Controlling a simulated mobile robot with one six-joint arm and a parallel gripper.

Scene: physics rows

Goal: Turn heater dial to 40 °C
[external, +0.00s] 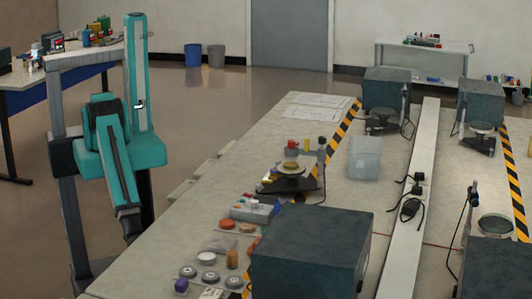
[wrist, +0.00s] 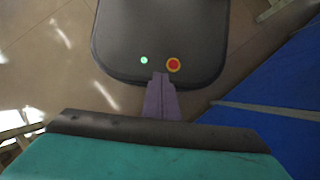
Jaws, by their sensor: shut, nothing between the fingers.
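My gripper (wrist: 161,77) shows in the wrist view as narrow purple-grey fingers, shut and empty. In the external view my teal arm is folded at the left, beside the bench, and the fingers cannot be made out. On the near bench, a low dark device (external: 290,185) with a round plate and an upright stand looks like a heater. A small pale yellow spot shows near its left front corner. No dial or temperature marking can be read at this size. My arm is well to the left of this device and apart from it.
The long bench (external: 215,195) holds a grey box with coloured items (external: 254,209), several round pieces, a large dark box (external: 310,250) and a clear bin (external: 365,157). Striped tape and a white rail run along it. Open floor (external: 205,115) lies behind my arm.

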